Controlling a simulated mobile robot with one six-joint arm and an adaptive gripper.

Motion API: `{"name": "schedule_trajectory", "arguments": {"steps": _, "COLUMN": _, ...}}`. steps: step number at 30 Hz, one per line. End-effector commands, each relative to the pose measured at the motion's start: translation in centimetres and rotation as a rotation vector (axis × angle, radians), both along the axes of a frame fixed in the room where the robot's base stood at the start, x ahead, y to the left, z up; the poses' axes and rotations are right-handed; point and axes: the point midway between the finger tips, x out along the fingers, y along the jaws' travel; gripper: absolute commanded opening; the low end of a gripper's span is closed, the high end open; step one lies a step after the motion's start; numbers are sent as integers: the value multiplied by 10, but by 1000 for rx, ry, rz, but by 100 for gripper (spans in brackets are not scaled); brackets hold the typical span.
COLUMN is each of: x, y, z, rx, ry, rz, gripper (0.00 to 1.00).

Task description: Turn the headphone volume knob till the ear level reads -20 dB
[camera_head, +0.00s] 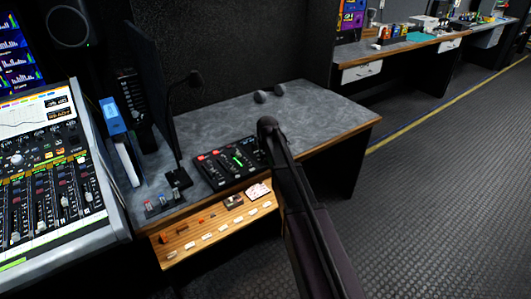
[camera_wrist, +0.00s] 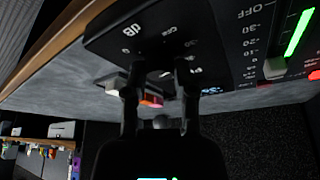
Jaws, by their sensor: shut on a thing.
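The dark control panel (camera_head: 230,161) lies on the grey desk, with red and green lights on its face. In the wrist view the panel (camera_wrist: 105,38) fills the upper middle, with white "dB" lettering and a scale marked OFF, -30 and further values beside a green bar (camera_wrist: 299,33). My gripper (camera_wrist: 157,70) reaches to the panel, its two black fingers shut on the dark headphone volume knob, which is mostly hidden between the tips. A small blue-lit readout (camera_wrist: 211,91) shows by the right finger, but its digits are unreadable. In the head view my arm covers the panel's right end.
A mixing console (camera_head: 45,185) stands at the left. A wooden strip (camera_head: 212,226) with white switches is below the desk's front edge. Open floor (camera_head: 425,190) lies right.

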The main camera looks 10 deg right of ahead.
Motion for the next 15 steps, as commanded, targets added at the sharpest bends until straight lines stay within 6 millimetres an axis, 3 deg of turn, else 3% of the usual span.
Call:
{"name": "schedule_trajectory", "arguments": {"steps": 13, "x": -1, "y": 0, "z": -1, "rx": 0, "ry": 4, "rz": -15, "gripper": 0}}
{"name": "schedule_trajectory", "arguments": {"steps": 14, "x": -1, "y": 0, "z": -1, "rx": 0, "ry": 4, "rz": -15, "gripper": 44}}
{"name": "schedule_trajectory", "arguments": {"steps": 15, "x": -1, "y": 0, "z": -1, "rx": 0, "ry": 4, "rz": -15, "gripper": 56}}
